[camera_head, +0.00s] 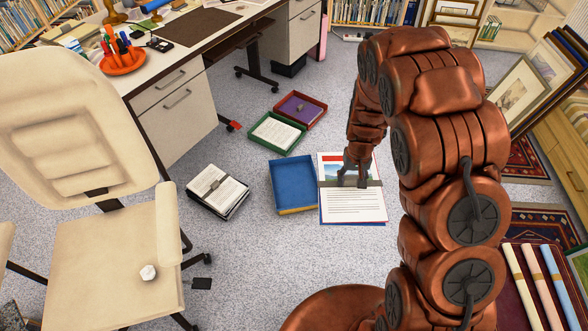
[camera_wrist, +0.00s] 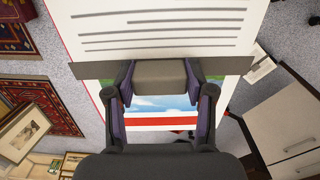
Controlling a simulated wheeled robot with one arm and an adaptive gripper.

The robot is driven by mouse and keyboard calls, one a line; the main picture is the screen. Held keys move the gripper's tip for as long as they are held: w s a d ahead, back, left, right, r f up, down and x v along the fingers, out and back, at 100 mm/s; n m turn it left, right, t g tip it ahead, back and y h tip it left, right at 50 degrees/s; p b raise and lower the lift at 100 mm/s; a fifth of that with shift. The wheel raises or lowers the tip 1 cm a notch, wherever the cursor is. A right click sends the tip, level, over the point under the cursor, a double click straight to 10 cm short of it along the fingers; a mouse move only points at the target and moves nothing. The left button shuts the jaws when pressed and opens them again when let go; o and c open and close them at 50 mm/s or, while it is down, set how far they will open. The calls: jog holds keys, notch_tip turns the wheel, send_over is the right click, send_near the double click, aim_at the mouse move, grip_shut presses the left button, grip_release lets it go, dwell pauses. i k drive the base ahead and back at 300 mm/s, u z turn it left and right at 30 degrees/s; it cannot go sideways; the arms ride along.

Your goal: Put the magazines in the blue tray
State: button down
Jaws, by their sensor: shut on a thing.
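The blue tray (camera_head: 292,187) lies empty on the carpet left of my gripper. The magazines (camera_head: 352,205) are a flat stack with a red-edged white cover, a picture and text lines, just right of the tray. A grey band (camera_wrist: 230,67) crosses them, with a grey block (camera_wrist: 160,78) at its middle. My gripper (camera_head: 354,178) is shut on this block; its fingers (camera_wrist: 160,95) press both sides of it in the wrist view. I cannot tell whether the stack touches the floor.
A banded paper stack (camera_head: 218,192) lies left of the blue tray. A green tray (camera_head: 252,143) with papers and a red tray (camera_head: 316,118) with a purple item sit behind. A chair (camera_head: 90,235) and desk (camera_head: 150,80) stand left. Rolls (camera_head: 540,280) and framed prints (camera_head: 520,95) are right.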

aim_at(294, 184)
jog(key=i, duration=1.35)
jog(key=u, duration=1.8)
jog(key=i, duration=0.2)
jog(key=z, duration=0.15)
